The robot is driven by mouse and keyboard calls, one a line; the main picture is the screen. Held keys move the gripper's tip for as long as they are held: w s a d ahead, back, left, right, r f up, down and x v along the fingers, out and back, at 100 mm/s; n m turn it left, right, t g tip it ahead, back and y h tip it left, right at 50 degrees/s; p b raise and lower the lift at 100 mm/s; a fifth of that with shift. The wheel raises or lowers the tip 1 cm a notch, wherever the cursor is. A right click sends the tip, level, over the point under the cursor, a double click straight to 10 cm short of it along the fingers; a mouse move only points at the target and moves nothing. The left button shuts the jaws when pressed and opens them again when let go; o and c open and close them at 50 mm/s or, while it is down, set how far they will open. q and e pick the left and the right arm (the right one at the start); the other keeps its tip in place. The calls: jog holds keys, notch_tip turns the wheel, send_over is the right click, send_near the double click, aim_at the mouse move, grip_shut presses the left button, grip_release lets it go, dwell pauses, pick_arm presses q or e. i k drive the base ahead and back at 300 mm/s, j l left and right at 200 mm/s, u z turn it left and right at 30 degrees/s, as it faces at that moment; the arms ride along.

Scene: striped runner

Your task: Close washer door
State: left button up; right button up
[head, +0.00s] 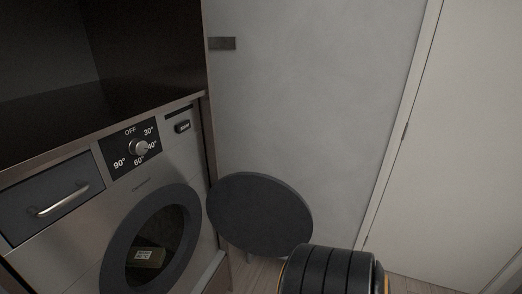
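The washer (68,238) stands at the left with a grey front, a temperature dial and a round opening with a dark ring. The washer door (258,212) is a dark round disc, swung wide open to the right of the opening, in front of the grey wall. Its lower right edge comes close to a black ribbed part of my own body at the bottom of the head view. Neither of my grippers shows in the head view.
A small greenish box (147,257) with a label lies inside the washer's drum. A dark cabinet (150,50) stands above the washer. A drawer with a metal handle (60,202) is at the washer's left. A pale door (460,150) fills the right side.

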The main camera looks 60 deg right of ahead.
aim_at(259, 214)
jog(key=l+u, duration=0.1)
jog(key=l, duration=0.4)
jog(key=k+l, duration=0.15)
jog(key=l, duration=0.35)
jog(key=k+l+u, duration=0.15)
jog(key=l, duration=0.8)
jog(key=k+l+u, duration=0.15)
jog(key=l, duration=0.3)
jog(key=k+l, duration=0.15)
jog(key=l, duration=0.35)
jog(key=k+l+u, duration=0.15)
jog(key=l, duration=0.3)
jog(key=k+l, duration=0.15)
jog(key=l, duration=0.3)
jog(key=u, duration=0.05)
